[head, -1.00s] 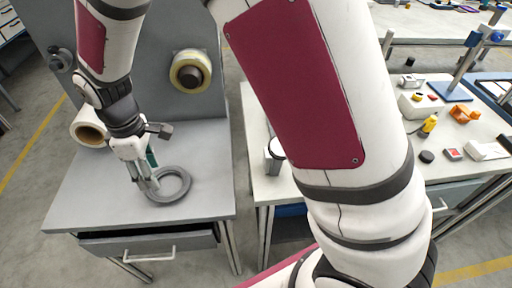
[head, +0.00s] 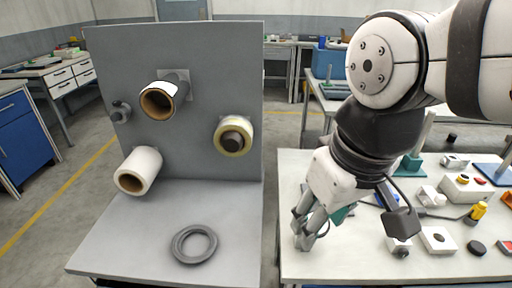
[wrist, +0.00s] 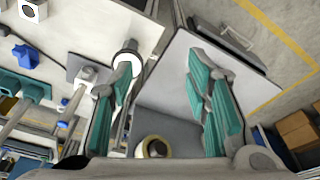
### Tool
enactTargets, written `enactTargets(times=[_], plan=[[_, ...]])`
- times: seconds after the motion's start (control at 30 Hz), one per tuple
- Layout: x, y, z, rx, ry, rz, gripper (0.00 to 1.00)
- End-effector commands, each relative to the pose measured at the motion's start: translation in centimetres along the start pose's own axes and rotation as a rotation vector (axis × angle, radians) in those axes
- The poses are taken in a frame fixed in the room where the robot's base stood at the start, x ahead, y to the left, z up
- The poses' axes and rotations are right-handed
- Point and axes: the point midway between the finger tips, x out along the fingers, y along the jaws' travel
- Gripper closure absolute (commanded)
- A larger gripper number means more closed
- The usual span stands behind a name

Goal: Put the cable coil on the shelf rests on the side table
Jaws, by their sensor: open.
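A dark grey ring, which looks like the cable coil (head: 194,245), lies flat on the grey tabletop (head: 120,240) in front of an upright grey panel in the head view. My gripper (head: 302,238) is to the right of it, well apart, over the left edge of a white side table (head: 330,265). In the wrist view my gripper (wrist: 162,62) is open, its teal-padded fingers spread, with nothing held between them. Teal blocks with grey bars (wrist: 35,92) show at the left there; I cannot tell whether they are the shelf rests. I cannot make out the ring in the wrist view.
The grey panel (head: 205,60) carries a clear tape roll (head: 234,136), a brown-cored roll (head: 157,101), a white roll (head: 138,170) and a dark knob (head: 121,110). The white table's right side holds switch boxes (head: 467,188), a black puck (head: 476,248) and a yellow bottle (head: 477,212).

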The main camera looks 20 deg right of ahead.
Motion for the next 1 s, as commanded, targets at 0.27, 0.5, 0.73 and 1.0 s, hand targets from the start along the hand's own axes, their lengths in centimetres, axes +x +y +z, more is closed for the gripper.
enactTargets(times=[0.27,0.5,0.73,1.0], plan=[[-0.4,0.6,3.6,0.138,0.029,0.002,0.56],[-0.4,0.6,3.7,0.141,0.028,0.001,0.56],[-3.0,0.7,3.3,0.138,0.064,0.008,0.56],[-7.3,0.8,2.4,0.132,0.147,0.021,0.56]])
